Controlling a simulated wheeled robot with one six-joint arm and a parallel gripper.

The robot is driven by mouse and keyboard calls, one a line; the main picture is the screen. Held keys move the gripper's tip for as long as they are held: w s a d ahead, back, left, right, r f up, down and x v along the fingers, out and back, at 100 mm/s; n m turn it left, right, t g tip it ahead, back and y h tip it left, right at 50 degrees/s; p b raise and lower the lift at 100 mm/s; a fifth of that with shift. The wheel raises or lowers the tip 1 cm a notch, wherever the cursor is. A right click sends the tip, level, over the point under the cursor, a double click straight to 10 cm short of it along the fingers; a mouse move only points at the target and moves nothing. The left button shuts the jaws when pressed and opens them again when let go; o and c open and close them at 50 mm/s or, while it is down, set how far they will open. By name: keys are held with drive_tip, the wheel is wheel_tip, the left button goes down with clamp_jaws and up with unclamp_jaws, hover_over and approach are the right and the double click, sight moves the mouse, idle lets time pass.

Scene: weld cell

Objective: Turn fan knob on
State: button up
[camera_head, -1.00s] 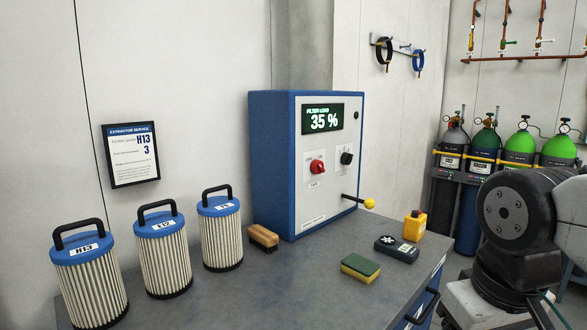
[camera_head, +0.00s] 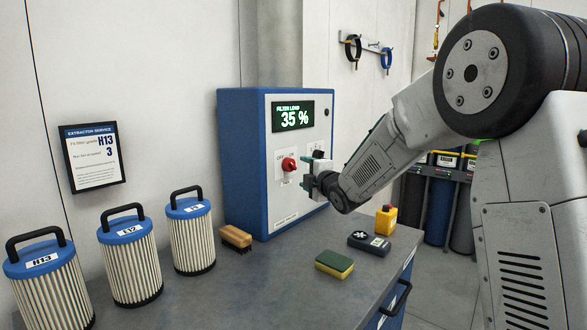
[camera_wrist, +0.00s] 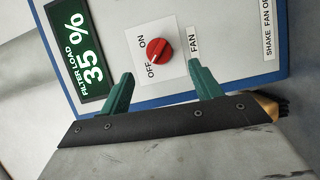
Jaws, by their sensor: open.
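The red fan knob (camera_head: 289,164) sits on the white front panel of the blue extractor cabinet (camera_head: 240,160). In the wrist view the red knob (camera_wrist: 158,51) is on a white plate marked OFF and ON, beside a FAN label. My gripper (camera_head: 307,173) is at the panel, just right of the knob in the head view. In the wrist view my gripper's green fingers (camera_wrist: 164,86) are spread open and empty, with the knob beyond their tips and between them. My gripper hides the black knob and the yellow-ended lever.
A display (camera_head: 292,116) reads 35 %. On the bench (camera_head: 240,290) are a brush (camera_head: 236,237), a sponge (camera_head: 334,263), a dark meter (camera_head: 369,243) and a yellow box with a button (camera_head: 385,220). Three filters stand at left, including H13 (camera_head: 50,290).

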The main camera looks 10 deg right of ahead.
sight(293, 166)
drive_tip(key=shift+n+y, duration=0.4)
drive_tip(key=x, duration=0.8)
drive_tip(key=shift+w+a+r, duration=0.1)
drive_tip(key=shift+w, duration=0.15)
drive_tip(key=c, duration=1)
